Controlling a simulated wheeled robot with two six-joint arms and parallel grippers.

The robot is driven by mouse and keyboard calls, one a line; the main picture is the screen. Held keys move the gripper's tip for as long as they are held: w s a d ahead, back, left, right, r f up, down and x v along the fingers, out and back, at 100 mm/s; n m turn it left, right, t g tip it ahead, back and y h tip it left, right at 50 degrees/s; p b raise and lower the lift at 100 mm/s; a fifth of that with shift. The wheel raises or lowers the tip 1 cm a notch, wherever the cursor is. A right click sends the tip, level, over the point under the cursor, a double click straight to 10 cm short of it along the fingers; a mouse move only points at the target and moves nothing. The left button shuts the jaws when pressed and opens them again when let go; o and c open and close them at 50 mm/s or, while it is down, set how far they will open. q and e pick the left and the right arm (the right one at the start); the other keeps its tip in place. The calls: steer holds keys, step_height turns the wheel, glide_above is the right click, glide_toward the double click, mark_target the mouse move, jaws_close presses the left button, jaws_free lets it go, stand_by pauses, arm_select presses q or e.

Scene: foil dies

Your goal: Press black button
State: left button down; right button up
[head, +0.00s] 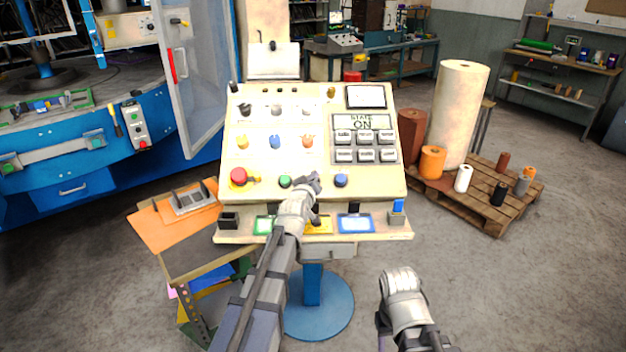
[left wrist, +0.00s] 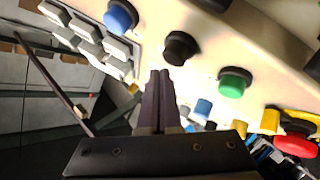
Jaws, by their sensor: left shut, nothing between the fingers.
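A cream control panel (head: 262,202) on a blue stand fills the middle of the head view. In the left wrist view the black button (left wrist: 181,47) is a round cap, just beyond and slightly right of my fingertips. A gap seems to show between them. My left gripper (head: 314,182) is shut and empty, in front of the panel's lower button row. It hides most of the black button in the head view. The shut fingers also show in the left wrist view (left wrist: 159,76). My right arm is at the lower right, away from the panel; its fingers cannot be made out.
A green button (head: 285,181) and a blue button (head: 341,180) flank the gripper. A red button (head: 238,176) sits farther left. Grey keys (head: 365,147) are at the upper right. A cart with an orange board (head: 168,235) stands left; a wooden pallet (head: 480,205) with rolls stands right.

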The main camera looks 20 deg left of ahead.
arm_select(q)
steer(key=shift+f, duration=0.1)
stand_by(0.7)
steer(key=shift+w+a+f+b, duration=0.1)
steer(key=shift+w+f+b, duration=0.15)
steer(key=shift+b, duration=0.1)
steer(key=shift+w+a+f+b, duration=0.1)
steer(key=shift+w+f+b, duration=0.15)
steer(key=shift+f+b, duration=0.2)
stand_by(0.8)
steer(key=shift+r, duration=0.15)
steer(key=shift+s+d+r+p, duration=0.2)
steer(key=shift+s+r+p, duration=0.3)
steer(key=shift+r+p, duration=0.2)
stand_by(0.3)
steer(key=s+r+p, duration=0.1)
steer(key=r+p, duration=0.1)
steer(key=s+r+p, duration=0.1)
steer(key=r+p, duration=0.1)
steer(key=shift+s+d, duration=0.35)
steer(key=shift+d, duration=0.05)
stand_by(0.4)
